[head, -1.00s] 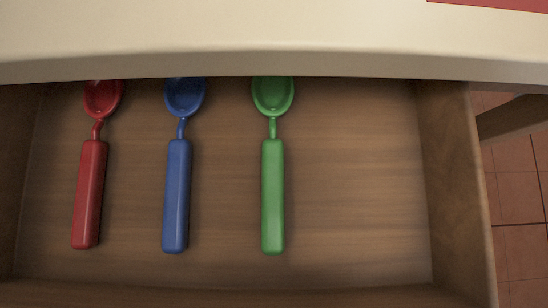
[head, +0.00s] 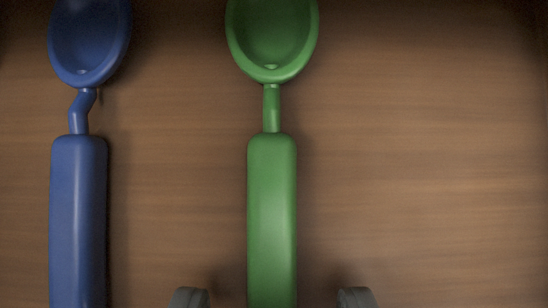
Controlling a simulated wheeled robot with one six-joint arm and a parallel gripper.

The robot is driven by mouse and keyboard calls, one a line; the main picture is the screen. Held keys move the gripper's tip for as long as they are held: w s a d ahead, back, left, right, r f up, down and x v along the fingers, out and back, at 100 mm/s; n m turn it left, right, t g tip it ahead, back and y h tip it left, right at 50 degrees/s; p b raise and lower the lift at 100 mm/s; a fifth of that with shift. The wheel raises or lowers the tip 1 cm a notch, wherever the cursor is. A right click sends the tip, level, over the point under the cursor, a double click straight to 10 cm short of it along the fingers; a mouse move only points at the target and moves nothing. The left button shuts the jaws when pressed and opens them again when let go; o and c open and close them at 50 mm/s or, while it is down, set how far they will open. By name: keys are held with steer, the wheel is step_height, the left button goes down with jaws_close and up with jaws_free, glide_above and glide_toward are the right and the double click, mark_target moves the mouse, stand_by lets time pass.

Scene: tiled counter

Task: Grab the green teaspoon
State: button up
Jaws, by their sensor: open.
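The green teaspoon (head: 271,215) lies on the wooden drawer floor in the middle of the head view, its bowl toward the top and its handle running off the bottom edge. The top of its bowl is cut off by the frame. My gripper (head: 272,299) is open at the bottom edge. One grey fingertip shows to the left of the green handle and one to the right, both apart from it. The rest of the fingers is out of frame.
A blue spoon (head: 79,220) lies parallel on the left, a clear gap away from my left fingertip. The drawer floor (head: 420,160) is bare to the right of the green teaspoon. Darker edges show at the top right.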

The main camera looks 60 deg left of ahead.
steer(key=shift+a+f, duration=0.1)
steer(key=shift+f, duration=0.2)
jaws_close()
steer(key=shift+r, duration=0.15)
steer(key=shift+r, duration=0.25)
step_height(320, 180, up, 3)
steer(key=shift+f, duration=0.1)
steer(key=s+a, duration=0.3)
steer(key=s, duration=0.2)
steer(key=s+a, duration=0.3)
steer(key=s, duration=0.2)
steer(key=s+a, duration=0.4)
steer(key=s, duration=0.1)
